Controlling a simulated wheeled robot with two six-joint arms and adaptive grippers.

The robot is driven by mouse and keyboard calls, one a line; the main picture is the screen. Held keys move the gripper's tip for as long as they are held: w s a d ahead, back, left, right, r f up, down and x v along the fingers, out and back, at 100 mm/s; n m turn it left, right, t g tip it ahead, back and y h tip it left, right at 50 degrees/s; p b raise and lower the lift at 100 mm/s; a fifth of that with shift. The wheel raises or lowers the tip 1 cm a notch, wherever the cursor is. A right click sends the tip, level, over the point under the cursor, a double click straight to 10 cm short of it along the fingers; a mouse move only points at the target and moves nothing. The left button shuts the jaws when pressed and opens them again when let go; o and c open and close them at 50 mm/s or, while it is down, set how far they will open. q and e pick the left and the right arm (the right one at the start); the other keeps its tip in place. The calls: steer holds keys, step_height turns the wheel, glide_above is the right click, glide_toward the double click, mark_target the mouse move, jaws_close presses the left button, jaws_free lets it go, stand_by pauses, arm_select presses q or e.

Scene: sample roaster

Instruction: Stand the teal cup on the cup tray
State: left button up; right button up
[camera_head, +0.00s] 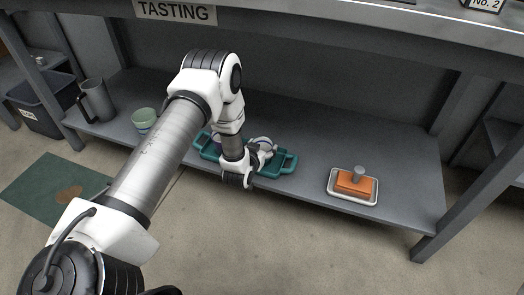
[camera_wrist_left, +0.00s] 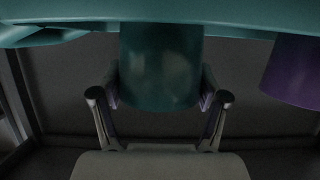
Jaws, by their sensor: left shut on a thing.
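The teal cup (camera_wrist_left: 160,75) stands out between the two fingers of my left gripper (camera_wrist_left: 160,98) in the left wrist view. The gripper is shut on the cup's sides. The teal cup tray (camera_head: 288,165) lies on the grey shelf in the head view, partly covered by my left arm. The tray also runs along the top of the left wrist view (camera_wrist_left: 240,14), where the cup's upper end in the picture meets its edge. I cannot tell whether the cup rests on it. The fingers and teal cup are hard to make out in the head view. My right gripper is not in view.
A purple cup (camera_wrist_left: 295,70) is close on the right in the left wrist view. On the shelf are a green cup (camera_head: 144,116), a metal pitcher (camera_head: 96,98) and a white dish (camera_head: 368,199) with an orange block. The shelf between tray and dish is clear.

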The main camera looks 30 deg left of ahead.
arm_select(q)
steer(key=o, duration=1.5)
steer(key=shift+c, duration=0.2)
steer(key=shift+r, duration=0.15)
steer(key=p+v, duration=0.7)
steer(key=v, duration=0.5)
steer(key=s+d+f+m+g+h, duration=0.1)
steer(key=s+d+f+g+h, duration=0.1)
steer(key=s+d+f+g, duration=0.65)
steer(key=s+d+r+g, duration=0.1)
steer(key=s+g, duration=0.1)
steer(key=s, duration=0.7)
steer(key=s+d+m+g+h, duration=0.1)
steer(key=s+d+g, duration=0.1)
steer(key=s, duration=0.7)
steer(key=shift+r+g, duration=0.4)
steer(key=shift+g, duration=0.05)
